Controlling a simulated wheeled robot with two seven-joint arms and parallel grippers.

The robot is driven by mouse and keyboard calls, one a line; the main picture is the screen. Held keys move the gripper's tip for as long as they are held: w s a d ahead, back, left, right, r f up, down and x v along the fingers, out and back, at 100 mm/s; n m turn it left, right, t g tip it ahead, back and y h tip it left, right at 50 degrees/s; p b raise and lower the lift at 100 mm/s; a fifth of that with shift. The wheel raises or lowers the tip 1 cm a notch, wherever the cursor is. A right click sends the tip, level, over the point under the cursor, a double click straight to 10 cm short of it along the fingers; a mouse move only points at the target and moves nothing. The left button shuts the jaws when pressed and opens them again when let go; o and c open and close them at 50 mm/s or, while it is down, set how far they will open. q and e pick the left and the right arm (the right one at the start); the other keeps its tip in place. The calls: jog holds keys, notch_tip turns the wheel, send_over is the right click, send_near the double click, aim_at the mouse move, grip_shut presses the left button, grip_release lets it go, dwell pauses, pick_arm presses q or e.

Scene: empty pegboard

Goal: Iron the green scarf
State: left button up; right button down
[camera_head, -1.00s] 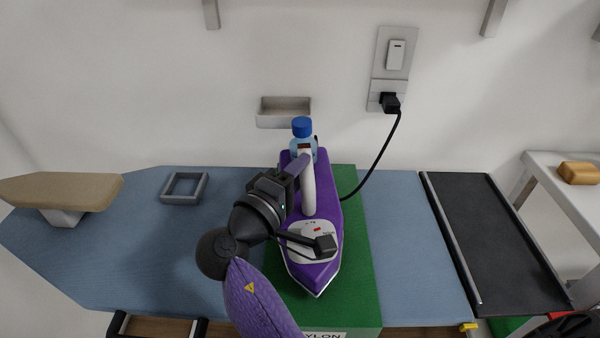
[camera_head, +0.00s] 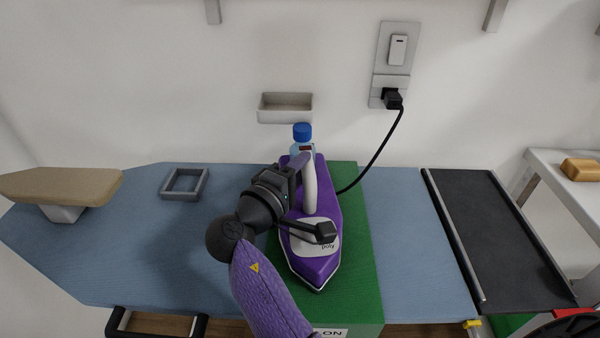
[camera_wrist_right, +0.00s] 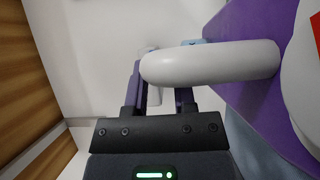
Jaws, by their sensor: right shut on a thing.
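The green scarf (camera_head: 361,265) lies flat across the blue ironing board (camera_head: 410,240), its front end at the board's near edge with a white tag partly in view. A purple iron (camera_head: 327,205) with a white handle rests on the scarf, nose towards me; I cannot tell whether its sole presses flat. My right gripper (camera_head: 300,165) is shut on the iron's handle, which lies between the fingers in the right wrist view (camera_wrist_right: 158,92). Part of the scarf is hidden under the iron and my right arm. My left gripper is not in view.
A blue-capped bottle (camera_head: 302,137) shows behind the iron. A black cord runs to a plug (camera_head: 393,98) in the wall socket. A grey square frame (camera_head: 184,184) and a beige sleeve board (camera_head: 60,186) are left. A dark tray (camera_head: 495,235) stands right.

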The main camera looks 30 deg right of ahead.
jog(key=shift+r, duration=0.2)
jog(key=shift+s+a+r+p, duration=0.1)
jog(key=shift+s+a+p, duration=0.3)
jog(key=shift+s+p, duration=0.15)
jog(key=shift+s+a+f, duration=0.2)
jog(key=shift+s, duration=0.15)
jog(key=shift+s+a+f+p, duration=0.1)
jog(key=shift+s+a+p, duration=0.2)
jog(key=shift+s+a, duration=0.35)
jog(key=shift+w+d+f+b, duration=0.2)
jog(key=shift+w+d+b, duration=0.15)
jog(key=shift+w+d, duration=0.25)
jog(key=shift+w+d+r, duration=0.1)
jog(key=shift+w, duration=0.05)
